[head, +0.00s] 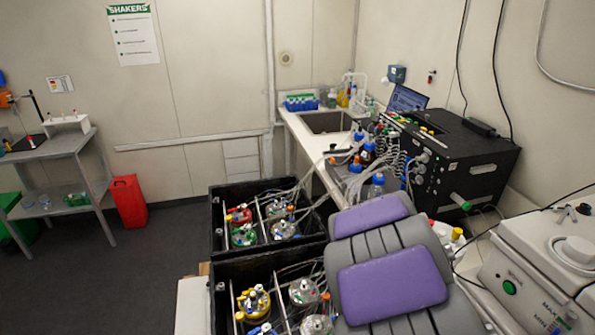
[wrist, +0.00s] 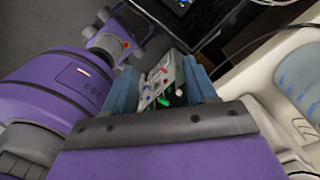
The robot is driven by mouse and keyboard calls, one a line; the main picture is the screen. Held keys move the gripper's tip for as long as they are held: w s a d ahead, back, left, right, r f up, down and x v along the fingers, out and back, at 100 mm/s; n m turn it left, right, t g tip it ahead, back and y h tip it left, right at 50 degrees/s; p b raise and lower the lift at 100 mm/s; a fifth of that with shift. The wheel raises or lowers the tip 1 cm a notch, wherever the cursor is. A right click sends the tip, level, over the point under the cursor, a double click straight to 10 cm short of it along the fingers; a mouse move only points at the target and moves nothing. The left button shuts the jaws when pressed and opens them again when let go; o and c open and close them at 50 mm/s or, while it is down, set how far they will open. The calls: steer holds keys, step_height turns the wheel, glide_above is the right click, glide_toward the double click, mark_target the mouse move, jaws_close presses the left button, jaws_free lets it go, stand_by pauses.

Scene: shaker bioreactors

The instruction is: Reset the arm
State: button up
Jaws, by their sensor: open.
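My gripper (wrist: 160,82) shows in the wrist view, with its two blue-grey fingers apart and nothing clearly held. A grey piece with small red, blue and green parts (wrist: 162,85) shows in the gap between the fingers; I cannot tell what it is or how far away it lies. In the head view my purple and grey arm covers the lower middle, in front of the bench and beside the black shaker boxes. My gripper is not visible there. The wrist view also shows purple parts of my own arm folded close to the gripper.
Two black shaker boxes (head: 216,222) hold several glass vessels with tubing, left of my arm. A black control unit (head: 470,150) and a white machine (head: 540,265) stand at right. A side table (head: 62,146) and red bin (head: 129,202) stand at left. Dark floor between is clear.

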steer(key=s+r+n, duration=0.5)
steer(key=s+n, duration=0.6)
steer(key=s, duration=0.1)
steer(key=s+a+r+n+g+b, duration=0.1)
steer(key=s+r+n, duration=0.4)
steer(key=s+n, duration=0.7)
steer(key=shift+s+r, duration=0.35)
steer(key=shift+s, duration=0.4)
steer(key=shift+a, duration=0.1)
